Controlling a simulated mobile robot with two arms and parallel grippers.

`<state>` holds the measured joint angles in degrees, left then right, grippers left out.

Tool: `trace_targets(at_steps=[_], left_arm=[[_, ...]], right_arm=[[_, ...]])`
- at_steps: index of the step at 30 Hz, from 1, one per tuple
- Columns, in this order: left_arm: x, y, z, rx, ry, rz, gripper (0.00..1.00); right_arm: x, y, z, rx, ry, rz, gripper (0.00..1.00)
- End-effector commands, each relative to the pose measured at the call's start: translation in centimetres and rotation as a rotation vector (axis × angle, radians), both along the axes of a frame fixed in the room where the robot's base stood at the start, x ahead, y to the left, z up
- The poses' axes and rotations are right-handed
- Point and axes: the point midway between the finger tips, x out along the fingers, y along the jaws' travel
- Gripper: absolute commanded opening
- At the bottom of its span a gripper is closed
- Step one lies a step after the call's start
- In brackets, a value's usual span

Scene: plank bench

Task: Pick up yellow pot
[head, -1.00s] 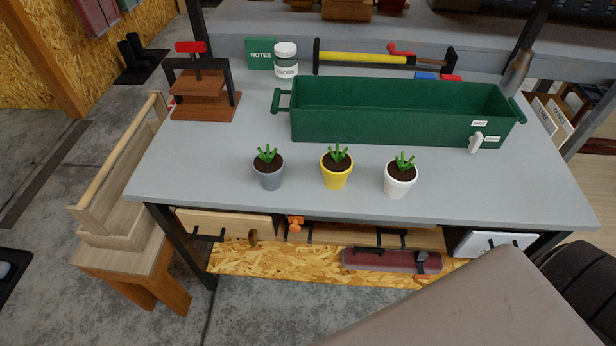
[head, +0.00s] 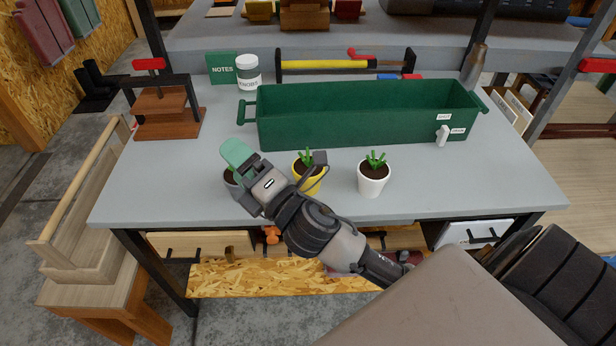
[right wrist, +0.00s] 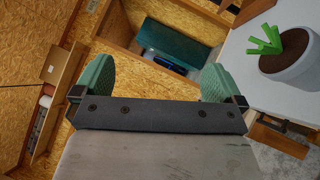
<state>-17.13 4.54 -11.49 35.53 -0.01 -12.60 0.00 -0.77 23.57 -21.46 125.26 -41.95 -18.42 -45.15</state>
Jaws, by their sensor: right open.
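The yellow pot (head: 316,183) with dark soil and a green plant stands upright on the grey bench, between a grey pot (head: 230,181) and a white pot (head: 373,181). My right gripper (head: 240,158) is open, above and in front of the grey pot, to the left of the yellow pot. Its wrist parts partly cover both. In the right wrist view the green-padded fingers (right wrist: 158,82) are apart with nothing between them. A pale pot with a plant (right wrist: 290,60) shows at the upper right there; I cannot tell which one. My left gripper is not in view.
A long green planter box (head: 360,125) stands behind the pots. A wooden press (head: 168,115), a notes box (head: 222,68), a knobs jar (head: 248,75) and a yellow clamp (head: 330,65) are farther back. Bench space is free right of the white pot.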

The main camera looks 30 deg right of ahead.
Motion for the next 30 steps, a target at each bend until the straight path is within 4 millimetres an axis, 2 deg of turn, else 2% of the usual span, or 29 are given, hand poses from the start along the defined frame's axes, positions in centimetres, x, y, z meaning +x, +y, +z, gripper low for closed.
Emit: trace_targets(at_steps=[1, 3, 5, 8, 11, 14, 16, 20, 21, 22, 24, 27, 30], left_arm=[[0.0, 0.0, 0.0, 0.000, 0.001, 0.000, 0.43], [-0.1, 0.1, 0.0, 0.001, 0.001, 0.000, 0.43], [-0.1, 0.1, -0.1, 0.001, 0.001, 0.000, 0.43], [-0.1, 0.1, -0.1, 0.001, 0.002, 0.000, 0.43], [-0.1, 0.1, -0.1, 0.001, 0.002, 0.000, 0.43], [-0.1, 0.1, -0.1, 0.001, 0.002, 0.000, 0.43], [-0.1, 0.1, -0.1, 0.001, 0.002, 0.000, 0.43], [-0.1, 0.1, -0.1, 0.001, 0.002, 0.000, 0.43], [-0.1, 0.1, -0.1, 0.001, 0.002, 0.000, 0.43], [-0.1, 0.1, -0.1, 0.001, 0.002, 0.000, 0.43], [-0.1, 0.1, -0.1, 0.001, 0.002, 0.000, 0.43], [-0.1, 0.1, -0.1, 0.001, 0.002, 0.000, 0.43], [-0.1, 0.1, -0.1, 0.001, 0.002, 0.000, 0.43]], right_arm=[[0.2, 1.5, 2.1, -0.170, -0.151, 0.060, 1.00], [-0.1, 3.8, 3.9, -0.412, -0.354, 0.138, 1.00], [-0.6, 5.6, 4.6, -0.617, -0.524, 0.203, 1.00], [-1.3, 7.9, 4.3, -0.960, -0.796, 0.310, 1.00], [-1.6, 8.8, 2.5, -1.296, -1.052, 0.429, 1.00], [-1.2, 7.9, -0.2, -1.622, -1.281, 0.578, 1.00], [-0.5, 6.1, -2.1, -1.840, -1.424, 0.707, 1.00], [1.3, 0.4, -4.8, -2.201, -1.622, 1.027, 1.00], [1.9, -1.8, -5.2, -2.289, -1.660, 1.147, 1.00], [2.3, -3.5, -5.4, 2.346, 1.680, -1.240, 1.00], [3.0, -7.4, -5.4, 2.186, 1.519, -1.305, 1.00], [3.5, -12.0, -4.6, 2.009, 1.346, -1.392, 1.00], [3.6, -14.9, -3.8, 1.900, 1.242, -1.457, 1.00]])
